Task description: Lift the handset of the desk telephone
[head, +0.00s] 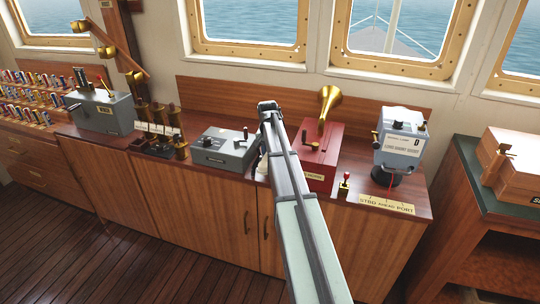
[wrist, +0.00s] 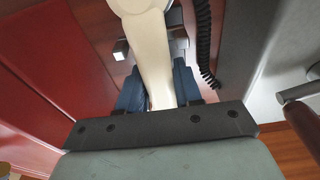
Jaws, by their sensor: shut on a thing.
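The cream telephone handset (wrist: 150,50) runs up the middle of the wrist view. My gripper (wrist: 160,88) has its blue fingers on both sides of the handset and is shut on it. A black coiled cord (wrist: 204,45) hangs just right of the handset. In the head view my arm hides most of the telephone, and only a small cream patch (head: 262,167) shows beside it. I cannot tell whether the handset is clear of its cradle.
The wooden cabinet top (head: 205,128) is crowded. A grey box with levers (head: 225,150) stands left of my arm, and a red box (head: 318,150) with a brass horn (head: 328,100) stands close on the right. A grey instrument (head: 402,140) is farther right.

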